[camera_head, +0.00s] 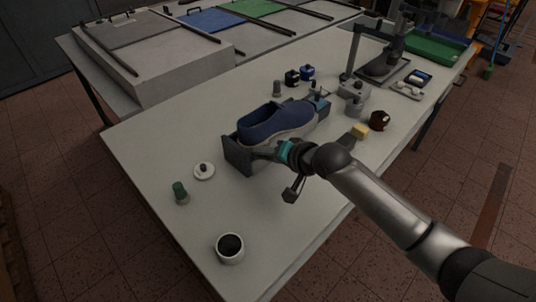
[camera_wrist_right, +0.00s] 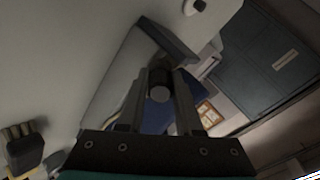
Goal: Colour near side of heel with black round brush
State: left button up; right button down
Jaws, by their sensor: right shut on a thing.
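A blue shoe (camera_head: 275,122) with a pale sole lies in a dark grey holder (camera_head: 237,156) on the table, its open heel end to the left. My right gripper (camera_head: 268,153) is at the near side of the heel end. In the right wrist view the fingers (camera_wrist_right: 159,85) are shut on a round grey-ended thing, probably the handle of the round brush (camera_wrist_right: 160,93). The brush's bristles are hidden, so I cannot tell whether they touch the shoe. A white pot with black contents (camera_head: 230,259) stands at the near left. My left gripper is not in view.
A green-topped bottle (camera_head: 180,192) and a white lid (camera_head: 204,171) stand left of the holder. A yellow block (camera_head: 360,131) and a brown round thing (camera_head: 379,120) lie to the right. Dark blue jars (camera_head: 307,72) stand behind. The table's left front is mostly clear.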

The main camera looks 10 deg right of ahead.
jog(key=shift+w+a, duration=0.2)
jog(key=shift+w, duration=0.2)
jog(key=w+d+p, duration=0.1)
jog(key=d, duration=0.1)
jog(key=w+d+p, duration=0.1)
jog(key=d, duration=0.1)
jog(key=shift+w+r, duration=0.15)
jog(key=shift+r, duration=0.05)
jog(key=s+a+p, duration=0.1)
jog(key=a+p, duration=0.2)
jog(key=shift+s, duration=0.4)
jog(key=shift+s+a+f+p, duration=0.15)
jog(key=shift+s+a+p, duration=0.15)
jog(key=shift+a+p, duration=0.35)
jog(key=shift+d, duration=0.1)
dwell(0.5)
